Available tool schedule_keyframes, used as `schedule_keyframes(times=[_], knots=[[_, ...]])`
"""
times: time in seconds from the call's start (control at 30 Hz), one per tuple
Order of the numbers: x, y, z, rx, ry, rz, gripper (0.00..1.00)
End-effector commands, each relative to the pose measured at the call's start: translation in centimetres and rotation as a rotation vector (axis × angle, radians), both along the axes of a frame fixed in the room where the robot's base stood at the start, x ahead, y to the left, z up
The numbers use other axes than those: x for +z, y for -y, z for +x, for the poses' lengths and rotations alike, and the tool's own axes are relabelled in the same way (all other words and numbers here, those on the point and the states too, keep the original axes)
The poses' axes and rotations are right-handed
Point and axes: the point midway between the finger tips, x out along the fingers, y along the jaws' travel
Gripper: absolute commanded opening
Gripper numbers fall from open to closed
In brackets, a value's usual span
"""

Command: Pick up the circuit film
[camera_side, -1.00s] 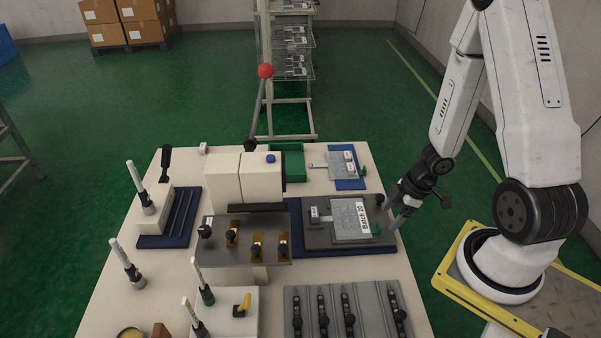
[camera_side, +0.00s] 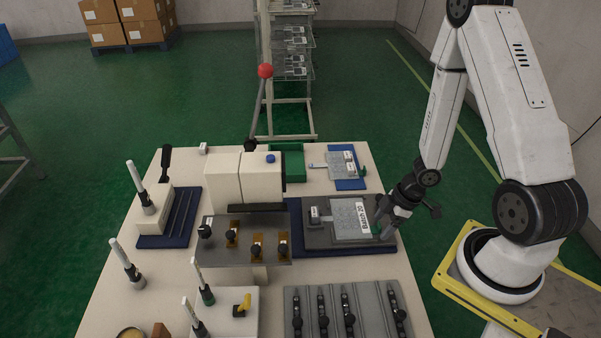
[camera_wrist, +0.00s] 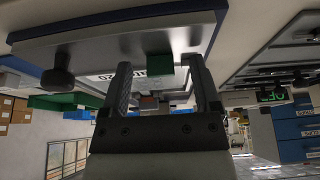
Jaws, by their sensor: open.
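A clear, grey-printed film (camera_side: 348,217) with a white label strip lies on a dark grey fixture plate (camera_side: 322,241) at the right of the table. My gripper (camera_side: 382,228) is low at the right edge of this film, by its green tab. In the wrist view, my gripper (camera_wrist: 160,75) is open, with the green tab (camera_wrist: 160,70) between its fingers in the picture; I cannot tell whether they touch it. A second film (camera_side: 338,164) lies on a blue pad at the back right. I cannot tell from the pictures which is the circuit film.
A white press (camera_side: 228,178) with a red-knobbed lever (camera_side: 265,71) stands left of the fixture. A green bin (camera_side: 293,162) is behind it. A grey tray with black-knobbed strips (camera_side: 338,330) lies in front. Black knobs stand on the fixture plate.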

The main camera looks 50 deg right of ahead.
Motion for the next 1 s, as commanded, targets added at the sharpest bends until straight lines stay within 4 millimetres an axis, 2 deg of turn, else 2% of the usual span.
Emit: schedule_keyframes(times=[0.07,0.1,0.17,0.3,0.33,0.37,0.77,1.0], knots=[[0.01,0.00,0.00,0.000,0.000,0.000,0.79],[0.01,0.00,0.00,0.000,0.000,0.000,0.76],[0.01,0.00,0.00,0.000,0.000,0.000,0.57],[0.01,0.01,-0.01,0.000,0.000,0.000,0.13],[0.01,0.01,-0.01,0.000,0.000,0.000,0.03],[0.01,0.01,-0.01,0.000,0.000,0.000,0.00],[0.08,0.02,0.00,0.000,0.000,0.000,0.00],[0.81,0.04,0.06,0.001,0.002,0.000,0.00]])
